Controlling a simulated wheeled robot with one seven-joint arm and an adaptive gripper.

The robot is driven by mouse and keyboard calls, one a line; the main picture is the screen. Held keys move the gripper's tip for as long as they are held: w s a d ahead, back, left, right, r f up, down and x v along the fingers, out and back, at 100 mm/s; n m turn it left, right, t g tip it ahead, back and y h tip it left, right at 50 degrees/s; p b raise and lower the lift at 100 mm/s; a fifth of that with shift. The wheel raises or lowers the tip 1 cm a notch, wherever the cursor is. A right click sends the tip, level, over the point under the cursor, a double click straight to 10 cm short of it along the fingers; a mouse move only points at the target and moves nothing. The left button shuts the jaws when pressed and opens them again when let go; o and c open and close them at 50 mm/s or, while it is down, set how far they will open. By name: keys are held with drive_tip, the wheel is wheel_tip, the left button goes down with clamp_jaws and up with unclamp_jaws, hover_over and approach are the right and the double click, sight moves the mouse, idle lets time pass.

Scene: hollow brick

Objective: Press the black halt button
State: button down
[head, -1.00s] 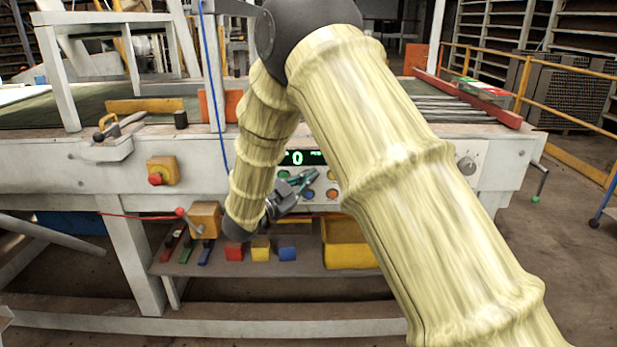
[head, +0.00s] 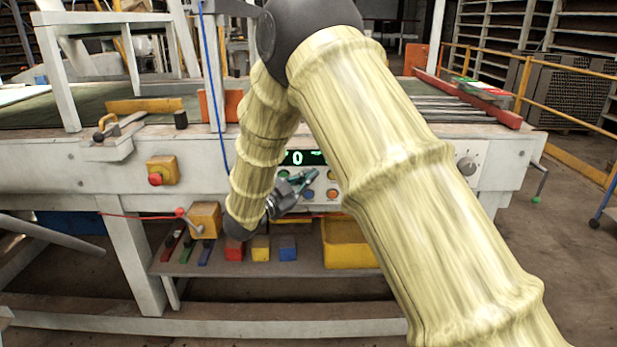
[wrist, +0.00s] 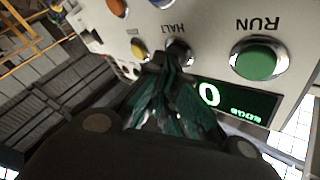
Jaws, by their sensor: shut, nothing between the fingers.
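The black halt button (wrist: 178,50) shows in the wrist view as a dark cap in a metal ring beside the label HALT. My gripper (wrist: 170,66) is shut, and its fingertips lie right at the button and cover part of it. I cannot tell whether they touch it. In the head view my gripper (head: 312,176) is in front of the control panel (head: 320,196), and the halt button is hidden there.
The green RUN button (wrist: 257,60) is beside the halt button, with a yellow button (wrist: 140,48) on the other side. The display (wrist: 235,100) reads 0. An orange box with a red button (head: 161,170) is at left. Coloured blocks (head: 261,248) lie on the shelf below.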

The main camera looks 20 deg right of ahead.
drive_tip(key=shift+s, duration=0.1)
drive_tip(key=shift+s+a, duration=0.2)
drive_tip(key=shift+s, duration=0.4)
drive_tip(key=shift+s, duration=0.1)
drive_tip(key=s, duration=0.2)
drive_tip(key=s+a, duration=0.1)
drive_tip(key=s, duration=0.1)
drive_tip(key=shift+s+a, duration=0.2)
drive_tip(key=shift+s, duration=0.1)
idle(0.6)
